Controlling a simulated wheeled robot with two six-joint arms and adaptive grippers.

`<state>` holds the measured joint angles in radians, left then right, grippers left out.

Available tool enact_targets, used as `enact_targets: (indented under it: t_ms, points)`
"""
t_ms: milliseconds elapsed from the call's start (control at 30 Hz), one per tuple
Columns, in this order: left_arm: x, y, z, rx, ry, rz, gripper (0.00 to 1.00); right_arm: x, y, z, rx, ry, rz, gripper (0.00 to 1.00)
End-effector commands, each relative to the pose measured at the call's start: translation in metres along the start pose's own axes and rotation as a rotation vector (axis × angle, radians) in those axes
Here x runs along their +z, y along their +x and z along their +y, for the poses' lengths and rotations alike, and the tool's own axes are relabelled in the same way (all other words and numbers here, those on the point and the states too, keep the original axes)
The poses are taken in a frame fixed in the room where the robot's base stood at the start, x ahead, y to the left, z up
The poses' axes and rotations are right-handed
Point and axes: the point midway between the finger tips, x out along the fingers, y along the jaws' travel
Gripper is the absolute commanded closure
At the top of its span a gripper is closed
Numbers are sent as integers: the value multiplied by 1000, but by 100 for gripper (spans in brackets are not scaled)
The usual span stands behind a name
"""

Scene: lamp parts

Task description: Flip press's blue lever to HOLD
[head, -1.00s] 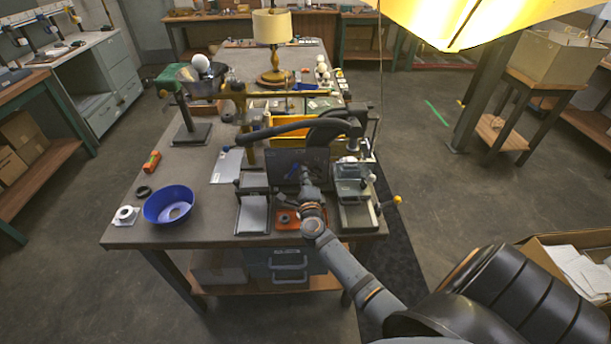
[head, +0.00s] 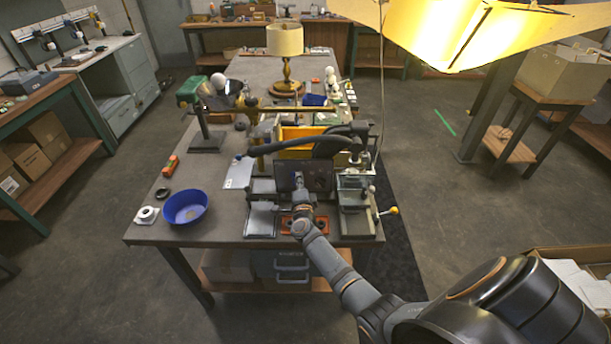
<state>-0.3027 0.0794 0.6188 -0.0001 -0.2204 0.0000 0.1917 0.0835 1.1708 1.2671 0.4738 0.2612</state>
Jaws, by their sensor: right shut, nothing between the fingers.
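The press (head: 330,143) stands at the near end of the workbench, with a long black handle reaching left and a dark upright front plate (head: 320,178). A small blue lever (head: 296,178) shows on the left part of this plate. It is mostly hidden behind my right gripper, so its exact setting is hard to read, and I cannot make out a HOLD marking. My right gripper (head: 299,186) is shut and empty, with its tip at the plate, right by the blue lever. I cannot tell whether they touch. My left gripper is out of view.
A blue bowl (head: 185,208) and a white ring-shaped part (head: 147,214) lie at the bench's left front. A yellow bin (head: 300,136) and a lamp (head: 285,42) stand behind the press.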

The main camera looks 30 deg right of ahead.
Motion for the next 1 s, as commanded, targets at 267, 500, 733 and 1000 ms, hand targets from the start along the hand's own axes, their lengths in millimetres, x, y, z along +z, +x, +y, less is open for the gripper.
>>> enact_targets:
  t_ms: [267,500,733,1000]
  points:
    - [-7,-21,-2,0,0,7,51,16,1,-8,19,-214,-1,100]
    - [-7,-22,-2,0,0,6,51,26,2,-8,17,-209,1,100]
    - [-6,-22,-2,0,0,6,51,31,2,-8,17,-207,0,100]
    - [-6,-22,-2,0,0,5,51,33,3,-8,17,-206,0,100]
